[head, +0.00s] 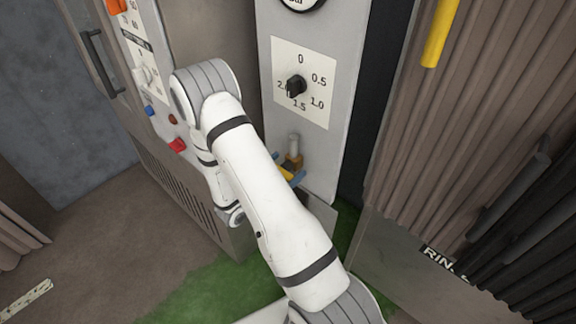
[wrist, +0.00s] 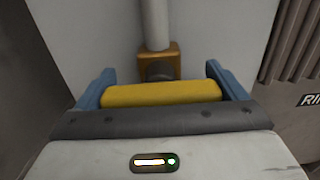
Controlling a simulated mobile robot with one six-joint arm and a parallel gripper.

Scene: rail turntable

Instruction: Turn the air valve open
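The air valve has a brass-orange body (wrist: 158,64) on a grey pipe, low on the light grey panel; it also shows in the head view (head: 293,160). Its yellow lever (wrist: 160,94) lies crosswise in the wrist view, just in front of my palm. My gripper (wrist: 160,72) has its blue fingers spread wide, one at each end of the lever. The lever nearly fills the gap, and I cannot tell whether the fingers touch it. In the head view my arm partly hides the valve and gripper (head: 289,171).
Above the valve is a black knob (head: 296,86) on a white dial marked 0 to 2. A cabinet with small blue and red buttons (head: 177,145) stands left. A ribbed brown curtain (head: 470,110) and a yellow bar (head: 440,32) are right. Green floor (head: 215,290) lies below.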

